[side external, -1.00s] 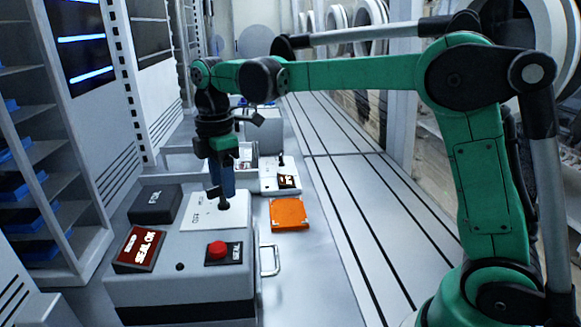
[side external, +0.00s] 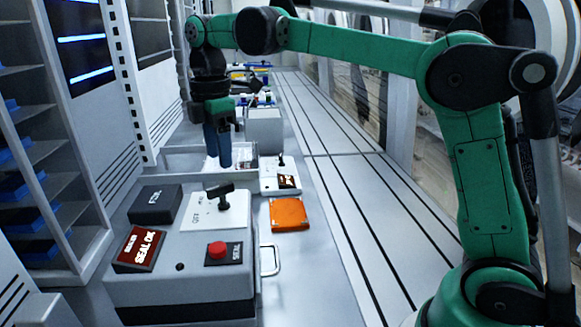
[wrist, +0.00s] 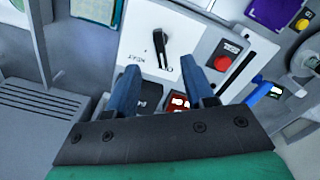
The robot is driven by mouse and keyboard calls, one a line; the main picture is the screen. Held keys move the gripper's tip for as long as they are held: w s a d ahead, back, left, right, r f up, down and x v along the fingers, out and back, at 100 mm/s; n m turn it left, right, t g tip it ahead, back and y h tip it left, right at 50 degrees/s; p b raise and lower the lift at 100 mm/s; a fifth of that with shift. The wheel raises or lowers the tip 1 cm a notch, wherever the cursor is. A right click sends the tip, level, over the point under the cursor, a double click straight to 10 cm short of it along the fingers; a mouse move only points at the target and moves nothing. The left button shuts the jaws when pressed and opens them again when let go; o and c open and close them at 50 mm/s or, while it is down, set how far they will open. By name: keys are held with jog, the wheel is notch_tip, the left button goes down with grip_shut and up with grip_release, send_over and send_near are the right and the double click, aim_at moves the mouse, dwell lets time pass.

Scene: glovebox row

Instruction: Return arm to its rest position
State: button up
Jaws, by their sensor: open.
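My green arm reaches across the top of the side view. My gripper (side external: 217,148) has blue fingers and hangs above and behind the black lever handle (side external: 220,191), apart from it. In the wrist view the two blue fingers of my gripper (wrist: 164,85) are spread with nothing between them. The lever stands on a white plate (side external: 205,216) on top of a grey box, and it also shows in the wrist view (wrist: 160,47). A lit red sign (side external: 139,248) on the box reads "SEAL OK".
A red button (side external: 217,249) sits beside the lever plate. A black box (side external: 156,205) stands at its left. An orange tray (side external: 289,214) lies to the right on the bench. A shelf rack (side external: 40,190) stands at the left. The slotted bench top (side external: 350,200) is clear.

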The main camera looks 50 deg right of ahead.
jog(key=shift+s+d+m, duration=0.1)
jog(key=shift+s+m, duration=0.2)
jog(key=shift+m, duration=0.1)
jog(key=s+d+f+m+t, duration=0.3)
jog(key=s+f+m+t, duration=0.4)
jog(key=s+m, duration=0.5)
jog(key=shift+f+m, duration=0.5)
jog(key=shift+m, duration=0.7)
